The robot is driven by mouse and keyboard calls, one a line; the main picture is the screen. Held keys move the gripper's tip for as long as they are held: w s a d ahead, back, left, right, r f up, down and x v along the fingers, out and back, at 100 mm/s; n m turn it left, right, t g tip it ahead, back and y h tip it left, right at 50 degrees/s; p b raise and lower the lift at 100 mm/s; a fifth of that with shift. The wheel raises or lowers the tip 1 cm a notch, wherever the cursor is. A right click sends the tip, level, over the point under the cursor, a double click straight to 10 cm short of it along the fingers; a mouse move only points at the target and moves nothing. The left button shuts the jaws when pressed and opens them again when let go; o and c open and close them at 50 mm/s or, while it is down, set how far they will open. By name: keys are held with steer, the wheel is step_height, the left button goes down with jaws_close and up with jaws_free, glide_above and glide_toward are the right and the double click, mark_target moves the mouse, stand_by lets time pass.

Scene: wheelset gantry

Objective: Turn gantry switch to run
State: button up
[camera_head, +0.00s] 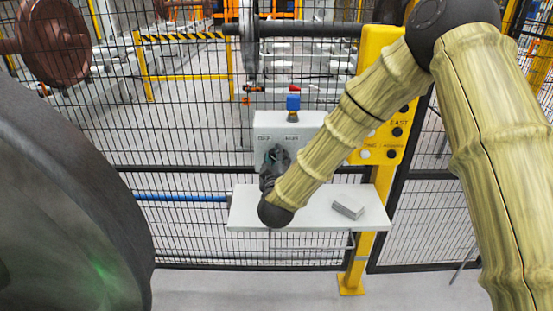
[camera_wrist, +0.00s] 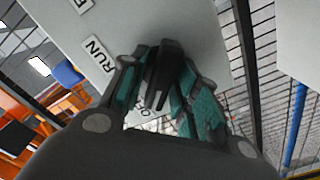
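The grey-white switch box (camera_head: 304,124) stands at the back of a white shelf. My gripper (camera_head: 276,157) is at its front face, left of centre, and hides the switch in the head view. In the wrist view, the black switch handle (camera_wrist: 163,76) lies between the teal-padded fingers of my gripper (camera_wrist: 165,82). Both fingers close in against the handle's sides. A RUN label (camera_wrist: 98,53) is on the box face, up and left of the handle. Another label (camera_wrist: 140,109) below the handle is mostly hidden by the fingers.
The white shelf (camera_head: 245,214) carries a small grey block (camera_head: 348,207) at right. A yellow post with a button panel (camera_head: 397,145) stands at right. Black mesh fencing (camera_head: 190,165) runs behind.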

steer(key=c, duration=0.3)
steer(key=shift+c, duration=0.2)
steer(key=m+b, duration=0.2)
steer(key=m, duration=0.1)
steer(key=shift+d+m, duration=0.1)
steer(key=shift+m, duration=0.2)
steer(key=m+b, duration=0.2)
steer(key=m, duration=0.2)
steer(key=shift+d+m, duration=0.15)
steer(key=shift+m, duration=0.15)
steer(key=m+b, duration=0.3)
steer(key=m, duration=0.2)
steer(key=shift+d+f+b, duration=0.1)
steer(key=shift+d+b, duration=0.05)
steer(key=shift+b, duration=0.25)
steer(key=shift+m+b, duration=1.2)
steer(key=shift+m, duration=1.2)
